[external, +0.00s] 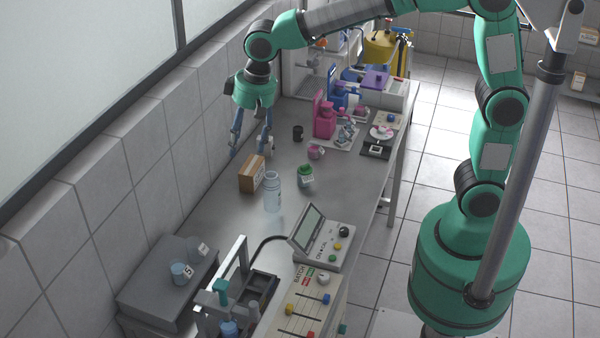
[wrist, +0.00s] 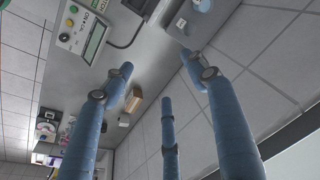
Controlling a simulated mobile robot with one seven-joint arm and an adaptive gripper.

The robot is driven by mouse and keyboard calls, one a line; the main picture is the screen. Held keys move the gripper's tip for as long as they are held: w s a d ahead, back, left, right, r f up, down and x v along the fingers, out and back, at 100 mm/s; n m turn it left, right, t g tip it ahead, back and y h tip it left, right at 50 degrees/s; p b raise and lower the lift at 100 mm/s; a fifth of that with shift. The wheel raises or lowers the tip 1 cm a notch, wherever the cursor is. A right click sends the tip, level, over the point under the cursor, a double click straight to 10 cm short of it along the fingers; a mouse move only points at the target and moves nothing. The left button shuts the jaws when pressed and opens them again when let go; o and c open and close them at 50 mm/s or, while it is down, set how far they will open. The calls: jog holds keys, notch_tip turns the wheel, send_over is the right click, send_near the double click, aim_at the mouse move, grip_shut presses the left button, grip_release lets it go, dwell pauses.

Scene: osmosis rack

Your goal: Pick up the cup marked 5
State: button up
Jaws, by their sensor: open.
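A small clear bluish cup (external: 178,273) with a white label that seems to read 5 stands on a grey raised block (external: 143,288) at the lower left of the external view. A similar cup (external: 194,243) stands behind it; its label is too small to read. Both cups show at the top of the wrist view, one at the edge (wrist: 201,5) and one lower (wrist: 181,23); their marks are not clear there. My gripper (external: 251,150) is open and empty, its blue fingers hanging over the bench's wall side, well away from the cups. Its spread fingers (wrist: 158,78) fill the wrist view.
A cardboard box (external: 252,174), a clear bottle (external: 272,192) and a green-lidded jar (external: 306,177) stand on the bench between my gripper and the cups. A tilted-screen console (external: 322,237) and a control panel (external: 303,302) are at the front. The tiled wall (external: 120,165) borders the left.

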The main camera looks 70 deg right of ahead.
jog(key=w+a+f+m+g+p, duration=0.1)
jog(key=w+a+f+p, duration=0.1)
jog(key=w+a+f, duration=0.5)
jog(key=w+a+f+m+g+p, duration=0.1)
jog(key=w+a+f+p, duration=0.1)
jog(key=w+a+f, duration=0.5)
jog(key=a+f, duration=0.5)
jog(key=shift+w+h, duration=0.3)
jog(key=shift+f, duration=0.1)
send_near(178, 264)
jog(key=shift+s+a+f+p, duration=0.3)
jog(key=shift+s+a+f, duration=0.35)
jog(key=shift+a+f, duration=0.3)
jog(key=shift+s+f, duration=0.1)
jog(key=shift+f, duration=2.45)
